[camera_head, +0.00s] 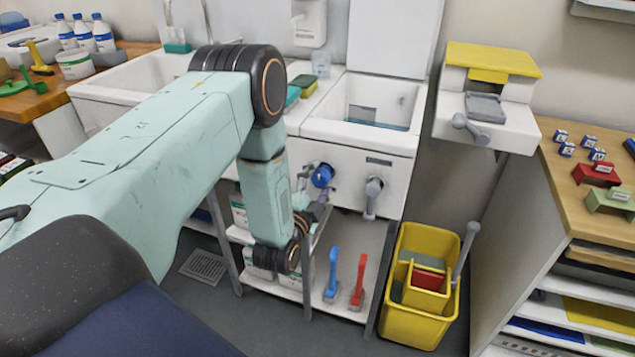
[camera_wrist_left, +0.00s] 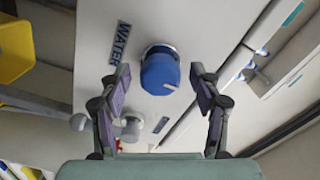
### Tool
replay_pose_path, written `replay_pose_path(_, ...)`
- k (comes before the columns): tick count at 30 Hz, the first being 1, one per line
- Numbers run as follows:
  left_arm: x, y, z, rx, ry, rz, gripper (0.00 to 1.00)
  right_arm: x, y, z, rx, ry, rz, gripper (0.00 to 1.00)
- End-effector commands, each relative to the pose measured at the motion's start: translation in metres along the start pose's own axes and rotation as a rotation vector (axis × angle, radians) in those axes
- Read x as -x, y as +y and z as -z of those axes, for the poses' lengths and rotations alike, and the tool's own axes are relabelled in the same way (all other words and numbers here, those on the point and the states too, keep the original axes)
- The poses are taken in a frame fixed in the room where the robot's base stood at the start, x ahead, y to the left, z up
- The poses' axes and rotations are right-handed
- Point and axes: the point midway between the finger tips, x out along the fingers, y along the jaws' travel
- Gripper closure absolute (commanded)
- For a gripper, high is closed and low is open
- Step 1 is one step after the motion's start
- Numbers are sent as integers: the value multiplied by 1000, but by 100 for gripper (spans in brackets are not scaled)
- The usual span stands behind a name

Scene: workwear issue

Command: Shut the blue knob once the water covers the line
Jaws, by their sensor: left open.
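The blue knob (camera_head: 322,175) sticks out of the white front panel below the right-hand sink basin (camera_head: 312,130). In the left wrist view the blue knob (camera_wrist_left: 160,72) has a pale mark on its face and stands beside a WATER label (camera_wrist_left: 121,42). My left gripper (camera_head: 318,209) is open and empty in front of the panel. In the left wrist view the fingers of my left gripper (camera_wrist_left: 158,75) are spread to either side of the knob, with gaps on both sides. A bluish strip shows low inside the basin; water level and line cannot be made out. My right gripper is out of view.
A grey lever (camera_head: 373,190) sits right of the knob on the same panel. Below, a shelf holds a blue-handled brush (camera_head: 332,275) and a red-handled one (camera_head: 358,282). A yellow mop bucket (camera_head: 408,325) stands right, and sponges (camera_head: 304,84) lie on the sink ledge.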

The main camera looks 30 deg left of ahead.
Motion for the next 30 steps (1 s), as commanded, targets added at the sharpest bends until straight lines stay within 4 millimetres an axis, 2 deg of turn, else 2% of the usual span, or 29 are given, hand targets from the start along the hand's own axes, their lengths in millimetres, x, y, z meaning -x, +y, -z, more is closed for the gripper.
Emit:
replay_pose_path(5, 15, 1, -1, 0, -2, -3, 37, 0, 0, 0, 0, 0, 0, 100)
replay_pose_path(15, 66, 0, 0, 0, -1, -2, 37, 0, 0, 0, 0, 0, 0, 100)
replay_pose_path(20, 75, 0, 0, 0, 0, -1, 37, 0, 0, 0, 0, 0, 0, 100)
replay_pose_path(30, 75, 0, 0, 0, 0, 0, 37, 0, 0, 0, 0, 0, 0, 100)
